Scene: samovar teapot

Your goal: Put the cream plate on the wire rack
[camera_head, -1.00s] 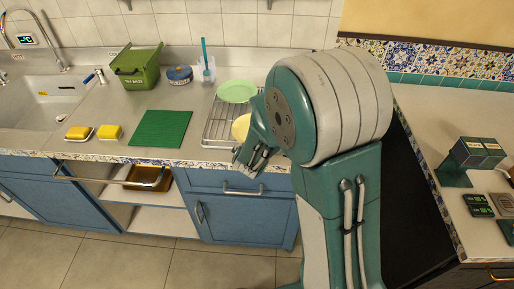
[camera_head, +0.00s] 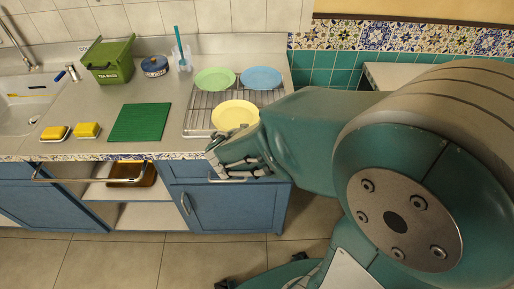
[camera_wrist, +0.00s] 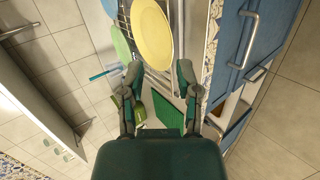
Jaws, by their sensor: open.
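The cream plate (camera_head: 235,115), pale yellow and round, lies on the front part of the wire rack (camera_head: 199,118). In the wrist view the cream plate (camera_wrist: 152,34) lies at the top centre, on the rack bars (camera_wrist: 123,27) and beyond my fingertips. My gripper (camera_head: 226,157) is in front of the plate near the counter's front edge. In the wrist view my gripper (camera_wrist: 158,72) is open with nothing between its fingers. I see no contact between the fingers and the plate. The far side of my gripper is hidden in the head view.
A green plate (camera_head: 215,78) and a blue plate (camera_head: 261,77) lie at the back of the rack. A green mat (camera_head: 139,122), yellow sponges (camera_head: 87,130), a tea-bag box (camera_head: 109,62) and a blue pot (camera_head: 154,66) stand to the left. My arm covers the right side.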

